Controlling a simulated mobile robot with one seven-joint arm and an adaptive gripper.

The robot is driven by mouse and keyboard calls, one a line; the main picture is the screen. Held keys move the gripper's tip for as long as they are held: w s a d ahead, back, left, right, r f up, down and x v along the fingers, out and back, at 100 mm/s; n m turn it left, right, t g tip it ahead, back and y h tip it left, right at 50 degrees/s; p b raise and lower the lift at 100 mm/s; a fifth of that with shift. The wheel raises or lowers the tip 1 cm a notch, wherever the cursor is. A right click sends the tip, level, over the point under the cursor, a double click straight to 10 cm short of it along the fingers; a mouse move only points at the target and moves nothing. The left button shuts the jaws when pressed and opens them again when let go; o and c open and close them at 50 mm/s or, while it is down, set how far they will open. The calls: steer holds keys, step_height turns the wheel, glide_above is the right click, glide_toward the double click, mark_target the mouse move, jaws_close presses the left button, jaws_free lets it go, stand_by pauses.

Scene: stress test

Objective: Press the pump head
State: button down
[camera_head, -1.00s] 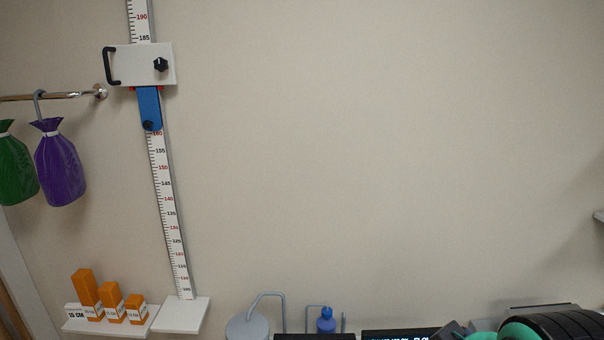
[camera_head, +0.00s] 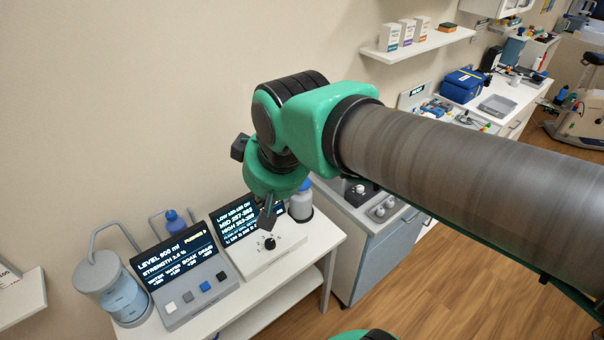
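My arm reaches in from the right, and my gripper (camera_head: 268,214) points down over a white panel (camera_head: 285,247) on the white table. A small black knob (camera_head: 269,243) stands on that panel, just below my gripper in the picture. Whether they touch is unclear. My gripper's fingers are small and dark, so their opening cannot be told. A blue rounded top (camera_head: 173,217) shows behind the left display, inside a grey wire frame. A grey bottle with a blue top (camera_head: 301,204) stands right of my gripper, partly hidden by my arm. I cannot tell which part is the pump head.
A control box (camera_head: 187,285) with a lit display and several buttons stands at the left. A clear container (camera_head: 115,292) of bluish liquid with a bent tube is beside it. A second display (camera_head: 243,220) stands behind the panel. A cabinet (camera_head: 385,255) stands right of the table.

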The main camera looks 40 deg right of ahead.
steer(key=w+d+f+g+p, duration=0.2)
steer(key=w+d+p, duration=0.1)
steer(key=w+d, duration=1.05)
steer(key=w+d+f+g+p, duration=0.1)
steer(key=w+d+f+p, duration=0.1)
steer(key=w+d+f, duration=0.3)
steer(key=w+d+f+g+p, duration=0.1)
steer(key=w+d+f+p, duration=0.1)
steer(key=w+d+f, duration=0.4)
steer(key=d+f, duration=0.3)
steer(key=d, duration=0.2)
steer(key=shift+d+f, duration=0.2)
steer(key=shift+d, duration=0.2)
steer(key=shift+f, duration=0.15)
steer(key=f, duration=0.9)
steer(key=w+f, duration=0.1)
steer(key=f, duration=0.3)
steer(key=shift+d+f, duration=0.3)
